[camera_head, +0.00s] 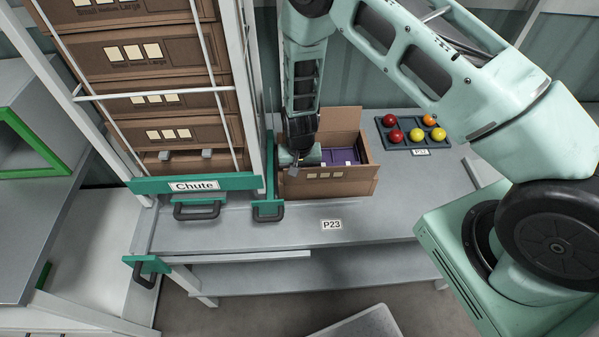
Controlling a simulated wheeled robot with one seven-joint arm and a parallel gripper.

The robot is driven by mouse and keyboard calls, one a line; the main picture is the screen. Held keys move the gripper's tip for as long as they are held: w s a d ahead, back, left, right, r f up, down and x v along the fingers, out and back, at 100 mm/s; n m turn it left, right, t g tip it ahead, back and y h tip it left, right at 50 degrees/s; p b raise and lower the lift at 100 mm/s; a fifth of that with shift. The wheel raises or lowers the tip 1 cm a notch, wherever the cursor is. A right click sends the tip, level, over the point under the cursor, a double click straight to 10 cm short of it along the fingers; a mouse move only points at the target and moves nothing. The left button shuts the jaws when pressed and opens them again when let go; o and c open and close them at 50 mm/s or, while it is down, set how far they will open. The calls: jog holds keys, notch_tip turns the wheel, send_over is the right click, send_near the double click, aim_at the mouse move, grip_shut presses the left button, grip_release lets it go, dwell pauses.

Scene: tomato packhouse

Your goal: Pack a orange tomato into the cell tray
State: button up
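An orange tomato (429,120) sits in the back row of a dark holder tray (421,146) on the right of the bench. Two red tomatoes (390,120) and two yellow ones (438,134) share that tray. A purple cell tray (340,157) lies inside an open cardboard box (335,185) at the bench's middle; only part of it shows, and no tomato is visible on that part. My gripper (297,168) points down at the box's left side, well left of the orange tomato. Its fingers are small and dark here, so their opening cannot be made out.
A chute rack (195,185) with stacked cardboard boxes (165,95) stands to the left. The bench (385,220) is clear in front of the box, around the P23 label (331,225).

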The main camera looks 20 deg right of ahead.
jog(key=o, duration=0.8)
jog(key=c, duration=0.3)
jog(key=shift+r+p, duration=1.8)
jog(key=shift+r, duration=1.2)
